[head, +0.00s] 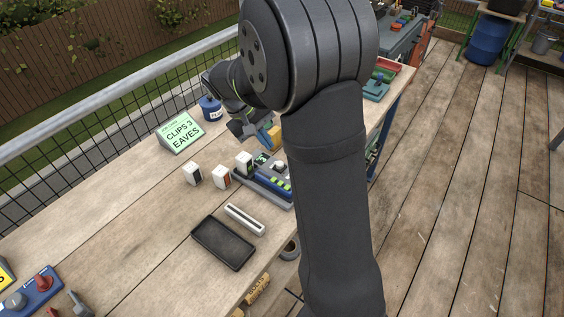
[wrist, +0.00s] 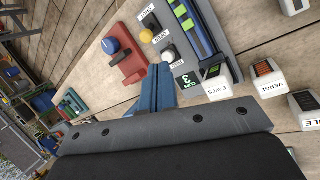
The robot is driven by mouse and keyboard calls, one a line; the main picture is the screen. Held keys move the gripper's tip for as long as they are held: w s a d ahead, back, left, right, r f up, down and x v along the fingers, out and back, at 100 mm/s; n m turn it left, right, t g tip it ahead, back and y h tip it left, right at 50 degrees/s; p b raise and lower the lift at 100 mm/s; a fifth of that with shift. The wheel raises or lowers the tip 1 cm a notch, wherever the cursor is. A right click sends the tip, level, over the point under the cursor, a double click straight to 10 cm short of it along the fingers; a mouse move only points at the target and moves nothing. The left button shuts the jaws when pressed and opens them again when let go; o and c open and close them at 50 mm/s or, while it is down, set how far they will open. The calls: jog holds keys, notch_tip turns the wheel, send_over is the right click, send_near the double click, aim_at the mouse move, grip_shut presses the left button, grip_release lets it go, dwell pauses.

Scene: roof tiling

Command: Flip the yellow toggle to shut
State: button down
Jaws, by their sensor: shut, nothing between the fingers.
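The yellow toggle (wrist: 147,36) shows as a small yellow ball on the grey panel (wrist: 215,25), between a black knob and a white knob (wrist: 168,55). In the wrist view the fingertips are close to the white knob and a short way below the yellow toggle. In the head view my gripper (head: 265,138) is over the far end of the panel, and I cannot make out the toggle there.
A red base with a blue knob (wrist: 110,46) lies left of the panel in the wrist view. White blocks (head: 192,174) stand beside the panel. A black tray (head: 222,243), a white slotted bar (head: 245,219) and a green sign (head: 181,132) are on the bench.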

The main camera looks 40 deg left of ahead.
jog(key=shift+f, duration=0.1)
jog(key=x, duration=0.9)
jog(key=shift+w+d+f, duration=0.2)
jog(key=shift+f, duration=0.15)
jog(key=shift+d+r+y, duration=0.15)
jog(key=shift+d+y, duration=0.05)
jog(key=shift+y, duration=0.1)
